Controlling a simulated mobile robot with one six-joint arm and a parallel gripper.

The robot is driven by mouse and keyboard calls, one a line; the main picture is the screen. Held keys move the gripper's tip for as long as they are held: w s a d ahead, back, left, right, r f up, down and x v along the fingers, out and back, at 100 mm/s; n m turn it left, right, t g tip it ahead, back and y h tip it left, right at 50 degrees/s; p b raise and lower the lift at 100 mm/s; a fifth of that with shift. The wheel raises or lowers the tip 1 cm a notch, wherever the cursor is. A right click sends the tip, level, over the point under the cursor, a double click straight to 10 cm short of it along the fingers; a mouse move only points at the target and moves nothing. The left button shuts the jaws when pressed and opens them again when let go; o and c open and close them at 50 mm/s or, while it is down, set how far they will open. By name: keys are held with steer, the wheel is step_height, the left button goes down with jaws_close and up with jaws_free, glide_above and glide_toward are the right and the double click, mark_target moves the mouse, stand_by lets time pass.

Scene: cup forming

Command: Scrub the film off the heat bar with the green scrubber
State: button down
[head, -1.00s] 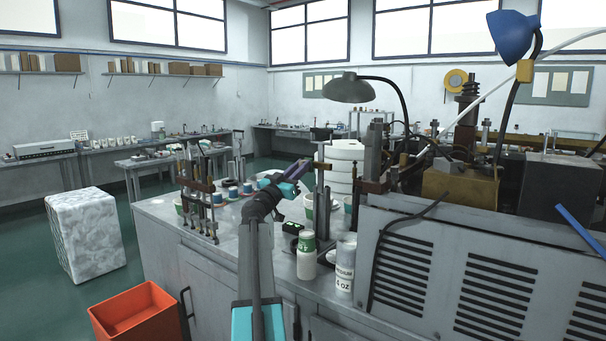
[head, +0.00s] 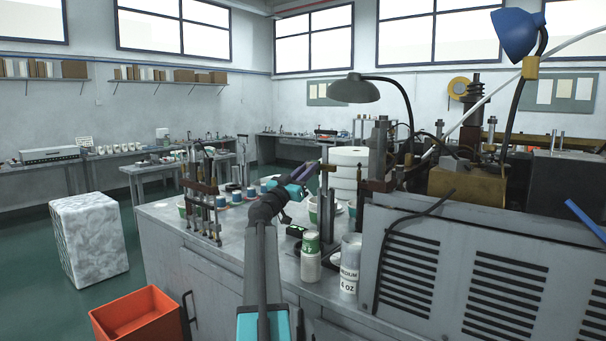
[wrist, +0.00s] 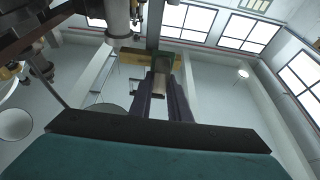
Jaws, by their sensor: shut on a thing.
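My gripper (head: 306,173) is at the end of my raised arm, beside an upright metal post of the machine on the bench. In the wrist view, my gripper (wrist: 162,78) has its two dark fingers shut on a small block with a green face, the green scrubber (wrist: 163,60). A brass-coloured bar (wrist: 131,58), which looks like the heat bar, runs crosswise behind the scrubber. I cannot tell whether the scrubber touches the bar. Film on the bar cannot be made out. In the head view the scrubber and bar are too small and hidden to tell.
A jig with upright rods (head: 203,198) stands at the bench's left. A green-and-white can (head: 311,256) and a "4 oz" container (head: 349,262) stand at the front. A louvred grey housing (head: 462,275) fills the right. An orange bin (head: 135,314) is on the floor.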

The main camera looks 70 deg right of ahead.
steer(key=shift+s+a+b, duration=0.2)
steer(key=shift+s+b, duration=0.4)
steer(key=shift+s, duration=0.35)
steer(key=shift+s+a+f+b, duration=0.1)
steer(key=shift+s+a+b, duration=0.05)
steer(key=shift+s+b, duration=0.3)
steer(key=shift+s+a+b, duration=0.15)
steer(key=shift+s+b, duration=0.2)
steer(key=shift+s, duration=0.15)
steer(key=shift+s+a+b, duration=0.25)
steer(key=shift+s+b, duration=0.4)
steer(key=shift+s, duration=0.3)
steer(key=shift+w, duration=0.1)
steer(key=shift+w+d+b, duration=0.25)
steer(key=shift+w+b, duration=0.4)
steer(key=shift+b, duration=0.2)
steer(key=shift+w+d+b, duration=0.2)
steer(key=shift+w+b, duration=0.35)
steer(key=shift+w, duration=0.05)
steer(key=shift+w+d+b, duration=0.15)
steer(key=shift+w+b, duration=0.4)
steer(key=shift+w, duration=0.05)
